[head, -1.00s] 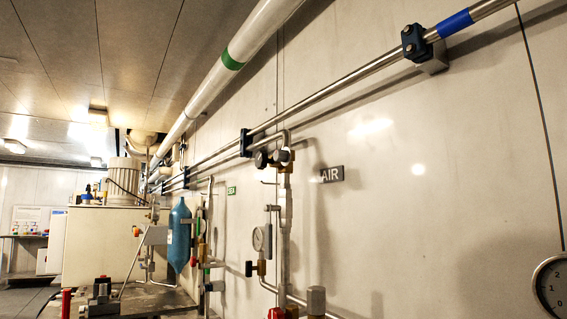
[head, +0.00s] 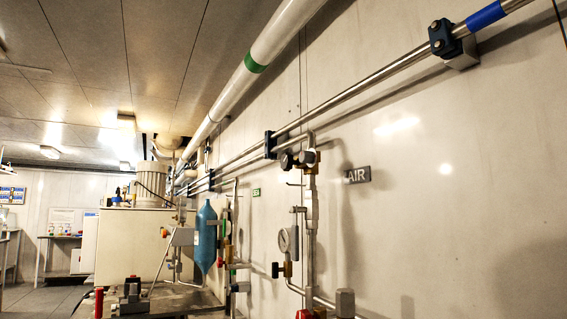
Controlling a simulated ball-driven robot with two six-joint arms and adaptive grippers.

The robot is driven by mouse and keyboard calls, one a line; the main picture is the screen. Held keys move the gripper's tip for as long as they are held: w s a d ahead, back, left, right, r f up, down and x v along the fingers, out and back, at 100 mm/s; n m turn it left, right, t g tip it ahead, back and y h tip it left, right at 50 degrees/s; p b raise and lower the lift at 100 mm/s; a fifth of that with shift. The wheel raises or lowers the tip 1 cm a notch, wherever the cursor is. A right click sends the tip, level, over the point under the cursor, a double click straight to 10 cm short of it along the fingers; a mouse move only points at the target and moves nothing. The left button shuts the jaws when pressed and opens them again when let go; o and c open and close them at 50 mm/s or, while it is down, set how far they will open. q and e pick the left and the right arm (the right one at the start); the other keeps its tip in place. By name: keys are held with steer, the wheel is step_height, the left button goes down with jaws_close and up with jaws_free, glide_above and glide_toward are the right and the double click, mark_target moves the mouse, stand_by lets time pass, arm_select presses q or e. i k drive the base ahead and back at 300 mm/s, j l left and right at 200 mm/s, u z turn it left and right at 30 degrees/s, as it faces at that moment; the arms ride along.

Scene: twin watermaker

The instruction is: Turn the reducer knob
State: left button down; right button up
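I cannot tell which part is the reducer knob. A grey cylindrical cap (head: 345,303) sits at the bottom edge, right of a red fitting (head: 305,314). A dark knob (head: 275,270) sticks out left of the line beside a brass fitting. Round dark and grey parts (head: 298,159) sit at the top of the line, near the pipe clamp. Neither gripper shows in the head view.
A blue bottle-shaped vessel (head: 206,236) and a large cream cabinet (head: 128,245) stand farther back at left. Floor shows at the far lower left.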

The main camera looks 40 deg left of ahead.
mark_target(287, 161)
steer(key=j+u, duration=0.4)
steer(key=j, duration=0.2)
steer(key=j+u, duration=0.35)
steer(key=j, duration=0.45)
